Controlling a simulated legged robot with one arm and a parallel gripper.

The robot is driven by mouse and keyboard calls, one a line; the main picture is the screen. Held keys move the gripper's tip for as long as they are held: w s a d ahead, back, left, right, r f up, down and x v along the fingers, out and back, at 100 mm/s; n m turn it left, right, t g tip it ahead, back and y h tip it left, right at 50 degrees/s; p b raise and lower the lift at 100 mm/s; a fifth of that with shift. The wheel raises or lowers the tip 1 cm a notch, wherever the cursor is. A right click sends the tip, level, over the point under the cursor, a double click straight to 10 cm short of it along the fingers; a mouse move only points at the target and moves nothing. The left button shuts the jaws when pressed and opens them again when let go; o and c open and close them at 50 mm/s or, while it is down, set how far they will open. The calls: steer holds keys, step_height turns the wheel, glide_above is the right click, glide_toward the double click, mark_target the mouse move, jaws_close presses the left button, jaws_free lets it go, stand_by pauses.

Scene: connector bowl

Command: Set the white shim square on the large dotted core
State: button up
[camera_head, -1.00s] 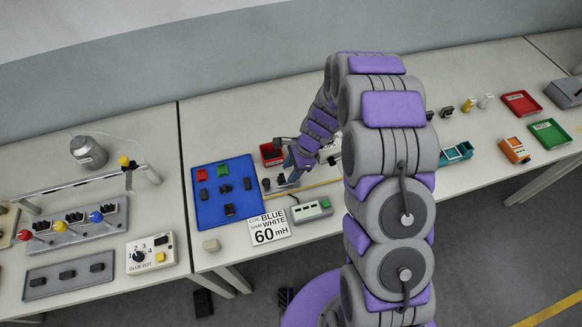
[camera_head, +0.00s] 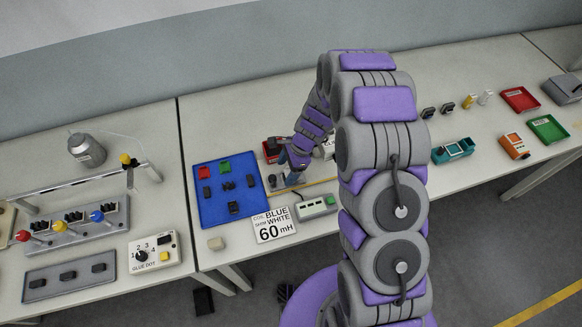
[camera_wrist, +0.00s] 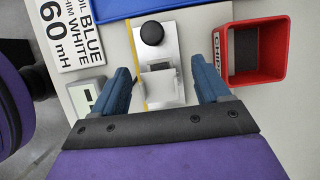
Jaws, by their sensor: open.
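My gripper (camera_wrist: 160,68) is open, its two blue fingers apart on either side of a pale block (camera_wrist: 160,82) on a metal fixture plate (camera_wrist: 172,28) with a round black knob. The block's top looks whitish; I cannot tell whether a white shim is part of it. Nothing is clearly held. In the head view my gripper (camera_head: 288,172) is low over the bench, right of the blue mat (camera_head: 212,216). Several dark cores stand on this mat, including one near its front (camera_head: 233,208); dots on them are too small to make out. The large dotted core cannot be identified.
A red bin (camera_wrist: 284,62) stands close to the right finger in the wrist view. A card reading blue coil, white shim, 60 mH (camera_head: 272,226) and a grey meter (camera_head: 316,207) lie in front. A teal holder (camera_head: 452,150) is farther right. My arm hides some bench.

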steer(key=shift+a, duration=0.3)
steer(key=shift+d+f+p+v, duration=0.2)
steer(key=shift+d+p+v, duration=0.5)
steer(key=shift+v, duration=8.2)
steer(key=s+d+r+n+h+b, duration=0.1)
steer(key=s+r+n, duration=0.3)
steer(key=s, duration=0.4)
steer(key=s+d+r+n+h+b, duration=0.1)
steer(key=s+d+r+n+b, duration=0.2)
steer(key=s, duration=0.4)
steer(key=s+d+r+n+h, duration=0.1)
steer(key=s+n, duration=0.3)
steer(key=s, duration=0.5)
steer(key=s+d+r+n+h+b, duration=0.1)
steer(key=s+d+n, duration=0.1)
steer(key=s, duration=0.8)
steer(key=shift+d+n+g, duration=0.3)
steer(key=shift+n, duration=0.6)
steer(key=shift+a+r, duration=0.1)
steer(key=shift+a, duration=0.2)
